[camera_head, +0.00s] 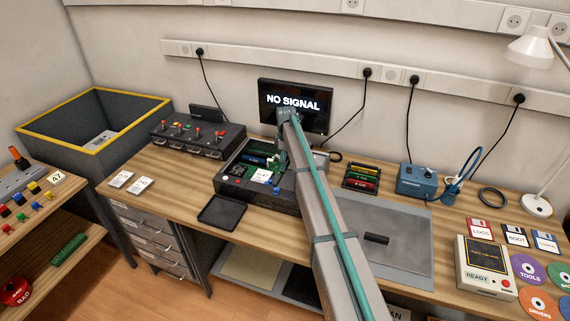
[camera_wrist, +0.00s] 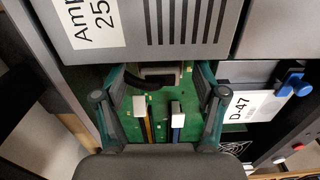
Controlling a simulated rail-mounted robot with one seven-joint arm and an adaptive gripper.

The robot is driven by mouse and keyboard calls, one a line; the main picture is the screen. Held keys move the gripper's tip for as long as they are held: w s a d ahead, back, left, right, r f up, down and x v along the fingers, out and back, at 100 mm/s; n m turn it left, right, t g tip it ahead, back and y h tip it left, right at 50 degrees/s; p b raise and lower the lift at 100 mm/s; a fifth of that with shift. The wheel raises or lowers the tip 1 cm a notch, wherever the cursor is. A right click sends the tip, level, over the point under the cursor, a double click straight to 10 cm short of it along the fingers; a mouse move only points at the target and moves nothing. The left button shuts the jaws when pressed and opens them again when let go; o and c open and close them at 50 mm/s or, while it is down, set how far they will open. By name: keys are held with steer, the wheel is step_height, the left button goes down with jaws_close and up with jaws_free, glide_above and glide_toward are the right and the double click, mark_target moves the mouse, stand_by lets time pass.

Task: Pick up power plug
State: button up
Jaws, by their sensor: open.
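My gripper (camera_head: 279,162) is over the open dark equipment case (camera_head: 232,186) on the bench. In the wrist view my gripper (camera_wrist: 163,80) is open, its fingers spread above a green circuit board (camera_wrist: 160,125). A dark curved piece (camera_wrist: 153,82) lies between the fingertips, partly under the grey panel; I cannot tell whether it is a power plug or whether the fingers touch it. Black power plugs sit in the wall strip: one at the left (camera_head: 199,51), one right of the monitor (camera_head: 367,72), and others further right (camera_head: 414,78).
A "NO SIGNAL" monitor (camera_head: 296,103) stands behind the case. A switch panel (camera_head: 197,136) is left of it, a small black tray (camera_head: 221,211) in front. A blue box (camera_head: 417,180) and a grey mat (camera_head: 408,218) lie right. In the wrist view a panel labelled "Amp" (camera_wrist: 150,28) borders the board.

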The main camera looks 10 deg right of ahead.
steer(key=c, duration=1)
steer(key=shift+c, duration=0.2)
steer(key=shift+r, duration=0.1)
